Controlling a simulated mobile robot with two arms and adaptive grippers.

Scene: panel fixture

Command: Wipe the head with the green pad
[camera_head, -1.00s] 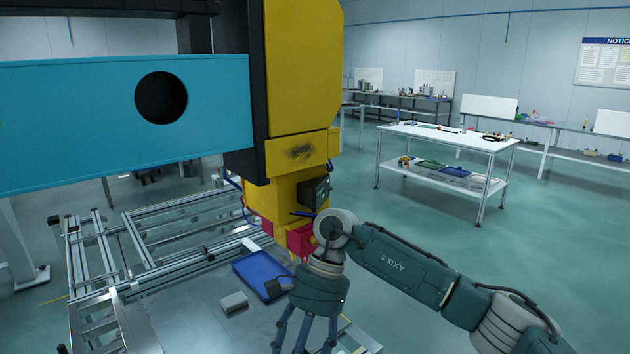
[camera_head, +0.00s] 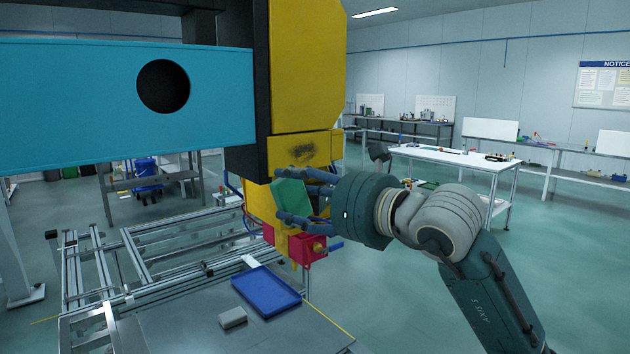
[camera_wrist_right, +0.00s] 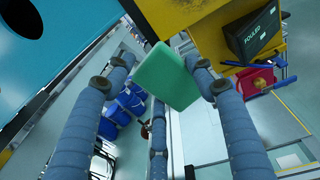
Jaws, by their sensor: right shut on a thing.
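The yellow head (camera_head: 305,70) hangs from the gantry in the middle of the head view. A dark smudge (camera_head: 303,151) marks its lower front face. My right gripper (camera_head: 290,197) is shut on the green pad (camera_head: 292,198) and holds it in front of the head, just below the smudge. In the right wrist view the green pad (camera_wrist_right: 166,77) sits between the blue fingers. The yellow head also shows there at the top (camera_wrist_right: 203,33). I cannot tell whether the pad touches the head. My left gripper is not in view.
A blue beam (camera_head: 90,110) extends left of the head. A red block (camera_head: 299,247) is under the head. A blue tray (camera_head: 266,291) and a small grey block (camera_head: 233,317) lie on the metal plate below. A white table (camera_head: 440,155) stands behind at right.

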